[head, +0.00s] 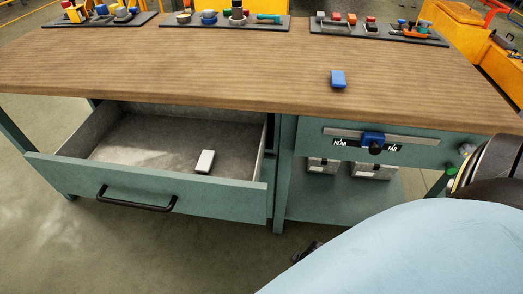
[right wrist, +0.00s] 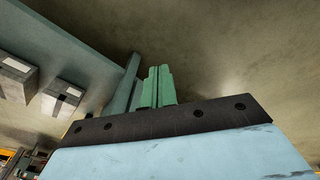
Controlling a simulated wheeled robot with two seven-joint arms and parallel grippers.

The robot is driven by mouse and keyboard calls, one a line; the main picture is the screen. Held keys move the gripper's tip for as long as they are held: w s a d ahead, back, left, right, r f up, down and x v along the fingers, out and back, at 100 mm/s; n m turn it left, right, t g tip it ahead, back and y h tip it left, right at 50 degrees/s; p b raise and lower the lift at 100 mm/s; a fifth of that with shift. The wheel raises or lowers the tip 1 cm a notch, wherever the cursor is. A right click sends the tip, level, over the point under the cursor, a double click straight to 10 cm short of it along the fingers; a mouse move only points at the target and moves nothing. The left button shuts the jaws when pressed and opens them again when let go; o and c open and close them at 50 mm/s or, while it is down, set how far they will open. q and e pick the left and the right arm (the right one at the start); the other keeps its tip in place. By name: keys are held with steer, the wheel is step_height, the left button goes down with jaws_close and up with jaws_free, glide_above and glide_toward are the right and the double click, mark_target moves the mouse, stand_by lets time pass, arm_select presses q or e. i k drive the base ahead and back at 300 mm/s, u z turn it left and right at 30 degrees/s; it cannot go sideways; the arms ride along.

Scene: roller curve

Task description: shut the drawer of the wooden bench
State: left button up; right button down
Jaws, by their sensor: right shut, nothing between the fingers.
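The wooden bench (head: 220,65) has a teal frame. Its drawer (head: 225,197) at the lower left stands pulled out, with its grey inside showing. A black bar handle (head: 135,203) is on the drawer front, and a small white block (head: 205,161) lies inside. My right gripper shows in the right wrist view (right wrist: 157,86), its green fingers together with nothing between them. It does not touch the drawer there. In the head view my right arm covers the lower right, and I cannot make out the fingers. My left gripper is in neither view.
A blue block (head: 338,79) lies on the bench top. Tool trays (head: 225,23) line its back edge. A slider with a blue knob (head: 373,140) is on the right panel. Grey boxes (head: 372,170) sit on the shelf below. The floor before the drawer is clear.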

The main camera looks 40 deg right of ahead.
mark_target(142, 155)
steer(key=z, duration=0.75)
steer(key=k, duration=0.6)
steer(key=u, duration=0.4)
